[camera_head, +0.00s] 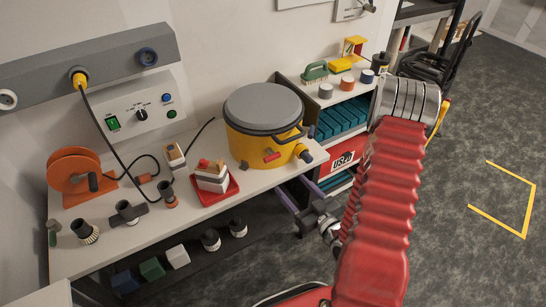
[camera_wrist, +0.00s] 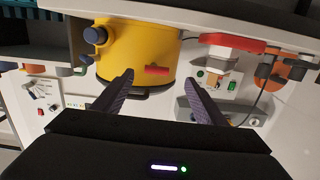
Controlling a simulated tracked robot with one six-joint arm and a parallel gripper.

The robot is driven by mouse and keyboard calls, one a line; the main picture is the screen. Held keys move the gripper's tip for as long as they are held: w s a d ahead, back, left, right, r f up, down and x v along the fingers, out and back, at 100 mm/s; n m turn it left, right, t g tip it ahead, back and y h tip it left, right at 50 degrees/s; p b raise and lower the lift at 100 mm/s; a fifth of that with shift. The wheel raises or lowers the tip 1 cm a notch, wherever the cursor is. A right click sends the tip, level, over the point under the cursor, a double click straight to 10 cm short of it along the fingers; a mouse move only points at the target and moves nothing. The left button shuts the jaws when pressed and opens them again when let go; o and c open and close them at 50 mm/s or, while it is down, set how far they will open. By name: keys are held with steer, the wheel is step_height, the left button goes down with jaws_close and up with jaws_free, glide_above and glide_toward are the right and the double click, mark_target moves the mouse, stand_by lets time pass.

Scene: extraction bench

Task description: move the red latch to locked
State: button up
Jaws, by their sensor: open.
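The red latch (camera_head: 271,157) is a small bar low on the front of a yellow canister (camera_head: 245,150) with a grey lid. In the wrist view the latch (camera_wrist: 157,71) lies roughly level against the yellow wall (camera_wrist: 138,50), in line with the gap between my fingers. My gripper (camera_head: 292,196) is at the bench's front edge, in front of the canister and apart from the latch. Its two purple fingers (camera_wrist: 160,77) are open with nothing between them. I cannot read any locked or unlocked mark.
A dark handle (camera_head: 289,134) and a blue-ended port (camera_head: 305,156) stick out near the latch. A red tray (camera_head: 231,192) with stacked blocks stands left of the canister. A shelf unit (camera_head: 312,133) stands right. Open floor (camera_head: 460,140) lies further right.

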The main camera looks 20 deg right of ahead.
mark_target(273, 158)
step_height(273, 158, up, 2)
steer(key=shift+d+t, duration=0.15)
steer(key=shift+t, duration=0.25)
steer(key=shift+w, duration=0.15)
steer(key=w, duration=0.4)
steer(key=w+a, duration=0.1)
steer(key=w, duration=0.4)
steer(key=w+a, duration=0.1)
steer(key=w, duration=0.3)
steer(key=shift+w+a, duration=0.1)
steer(key=shift+w, duration=0.15)
steer(key=shift+c, duration=0.6)
steer(key=c, duration=0.9)
